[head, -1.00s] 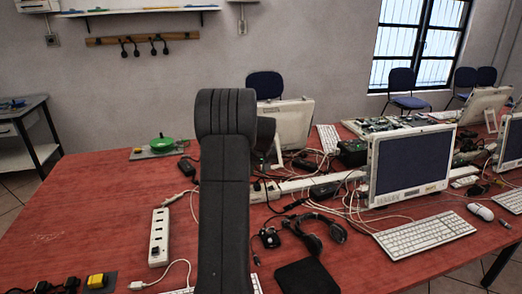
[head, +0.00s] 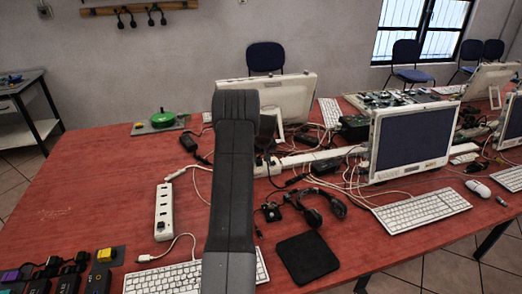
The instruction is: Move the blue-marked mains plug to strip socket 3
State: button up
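A white power strip (head: 164,212) lies on the red table left of my arm, with several sockets in a row along it. A white cable end (head: 176,174) lies just beyond its far end, and another white connector (head: 145,258) lies near its front end. I cannot make out a blue mark on any plug, so I cannot tell which is the blue-marked one. My dark grey arm stands upright in the middle of the view and hides part of the table behind it. My gripper is not visible.
White keyboards (head: 195,277) (head: 422,210), a black pad (head: 307,258), headphones (head: 325,204) and a monitor (head: 411,139) crowd the front and right. Black blocks (head: 68,281) and a yellow-topped box (head: 107,255) stand front left. Tangled cables run behind my arm.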

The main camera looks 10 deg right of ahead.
jog(key=shift+x, duration=0.8)
grip_shut()
jog(key=shift+r, duration=0.35)
jog(key=shift+r+p, duration=0.3)
jog(key=shift+r, duration=1)
